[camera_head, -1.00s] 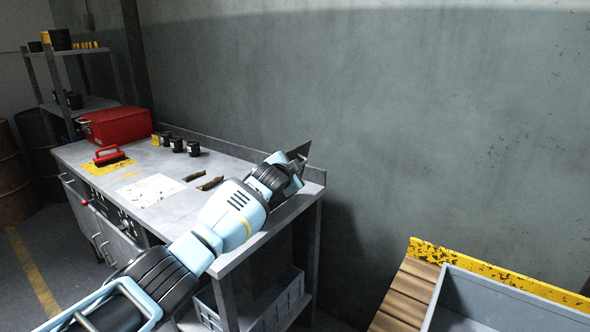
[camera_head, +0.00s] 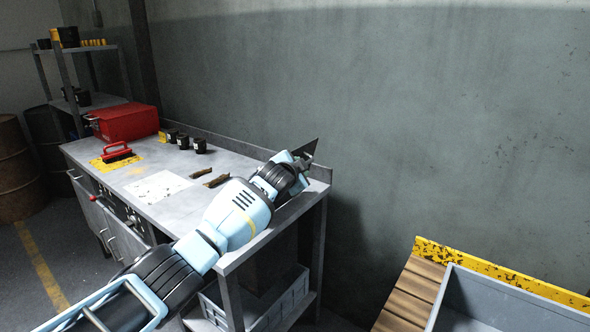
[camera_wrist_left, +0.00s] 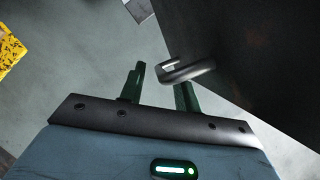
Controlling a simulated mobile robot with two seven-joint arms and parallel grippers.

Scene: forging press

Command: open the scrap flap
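My left arm crosses the workbench (camera_head: 240,165) to its far right end. A dark flat panel, which looks like the flap, shows as a thin tilted triangle (camera_head: 309,147) just beyond the left gripper (camera_head: 300,164) in the head view. In the left wrist view the dark panel (camera_wrist_left: 255,55) fills the right side, with a short grey bar handle (camera_wrist_left: 190,71) near its edge. The left gripper's two green fingers (camera_wrist_left: 160,88) stand apart, and the handle is close to the right fingertip. I cannot tell whether they touch. The right gripper is out of view.
A grey crate (camera_head: 268,310) sits under the bench. A grey bin (camera_head: 500,300) stands at lower right, before the wall.

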